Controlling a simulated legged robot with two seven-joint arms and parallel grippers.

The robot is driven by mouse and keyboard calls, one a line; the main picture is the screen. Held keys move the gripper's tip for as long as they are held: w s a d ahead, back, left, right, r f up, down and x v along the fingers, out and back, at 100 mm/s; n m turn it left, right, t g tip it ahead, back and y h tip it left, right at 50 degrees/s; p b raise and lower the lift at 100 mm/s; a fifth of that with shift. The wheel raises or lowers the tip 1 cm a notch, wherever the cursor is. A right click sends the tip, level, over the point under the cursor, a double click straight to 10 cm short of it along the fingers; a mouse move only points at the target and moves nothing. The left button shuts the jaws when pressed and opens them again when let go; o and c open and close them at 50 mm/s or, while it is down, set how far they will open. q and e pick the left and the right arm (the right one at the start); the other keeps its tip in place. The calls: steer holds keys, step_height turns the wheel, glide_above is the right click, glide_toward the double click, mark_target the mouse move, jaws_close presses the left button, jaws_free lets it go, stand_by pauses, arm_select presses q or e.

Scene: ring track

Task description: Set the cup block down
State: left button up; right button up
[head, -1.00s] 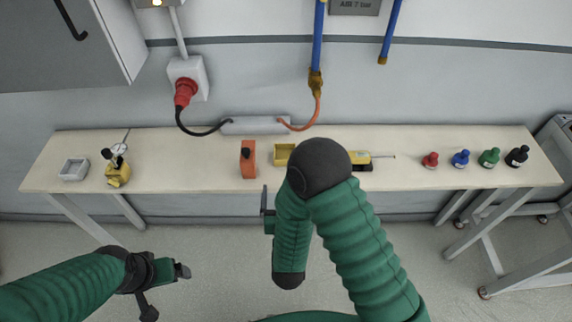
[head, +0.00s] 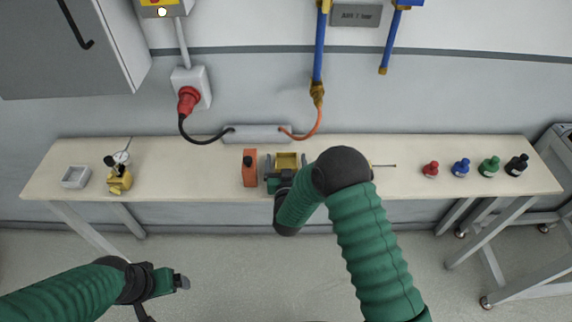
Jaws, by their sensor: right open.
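A yellow open-topped block (head: 287,160), which may be the cup block, stands on the bench (head: 220,172) left of the middle of my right arm. My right gripper (head: 285,168) is at this block, its jaws open with one finger on each side. I cannot tell whether the fingers touch it. An orange block (head: 250,168) with a dark round spot on it stands just left of the gripper. My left gripper (head: 181,282) is away from the bench, low over the floor, and appears empty. My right arm hides part of the bench.
A grey tray (head: 75,177) and a yellow gauge device (head: 119,176) stand at the left. A thin rod (head: 385,165) pokes out right of my arm. Red (head: 431,169), blue (head: 461,169), green (head: 489,167) and black (head: 516,163) bottles stand at the right. A grey box with cables (head: 257,134) lies behind.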

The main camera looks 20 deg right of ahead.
steer(key=shift+w, duration=0.2)
steer(key=shift+s+d, duration=0.1)
steer(key=c, duration=1.6)
steer(key=shift+r, duration=0.1)
